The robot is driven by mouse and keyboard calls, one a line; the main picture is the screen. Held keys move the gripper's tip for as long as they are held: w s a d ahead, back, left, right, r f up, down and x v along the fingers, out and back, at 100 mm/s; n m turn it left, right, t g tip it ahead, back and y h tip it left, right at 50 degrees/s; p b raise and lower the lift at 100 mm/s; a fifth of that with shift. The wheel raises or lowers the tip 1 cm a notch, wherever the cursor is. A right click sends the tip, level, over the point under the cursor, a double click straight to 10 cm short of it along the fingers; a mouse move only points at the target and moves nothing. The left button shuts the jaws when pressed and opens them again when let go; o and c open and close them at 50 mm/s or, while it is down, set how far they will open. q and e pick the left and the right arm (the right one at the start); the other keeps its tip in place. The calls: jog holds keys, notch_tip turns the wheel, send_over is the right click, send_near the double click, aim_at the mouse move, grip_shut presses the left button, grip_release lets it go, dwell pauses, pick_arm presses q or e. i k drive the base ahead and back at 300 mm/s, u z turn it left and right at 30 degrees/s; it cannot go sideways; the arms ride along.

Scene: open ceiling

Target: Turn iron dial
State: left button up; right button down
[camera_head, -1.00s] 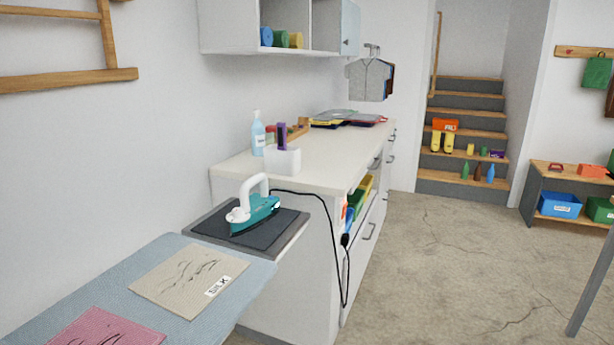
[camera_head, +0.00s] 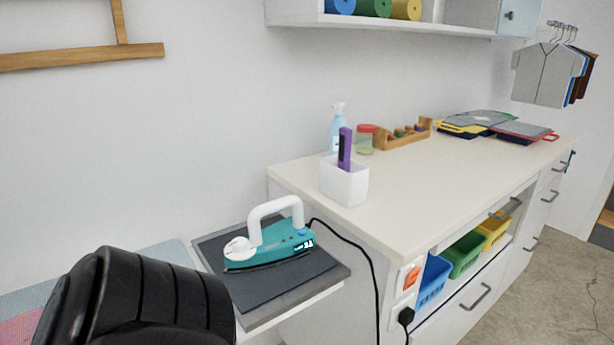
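A teal iron (camera_head: 272,246) with a white handle lies on a dark grey rest pad (camera_head: 262,293) at the end of the ironing board. A round white dial (camera_head: 238,249) sits at the iron's left end. A black part of my own arm fills the lower left of the view, in front of the board and left of the iron. No gripper fingers show in the view, and nothing of mine is seen touching the iron.
The black cord (camera_head: 372,270) runs from the iron to a plug (camera_head: 405,317) below the orange switch (camera_head: 411,278). The white counter (camera_head: 420,190) stands behind, with a white holder (camera_head: 344,182) near its edge. The ironing board (camera_head: 165,254) is partly hidden by my arm.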

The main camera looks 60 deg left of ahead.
aim_at(239, 244)
jog(key=i, duration=0.9)
jog(key=u, duration=3.05)
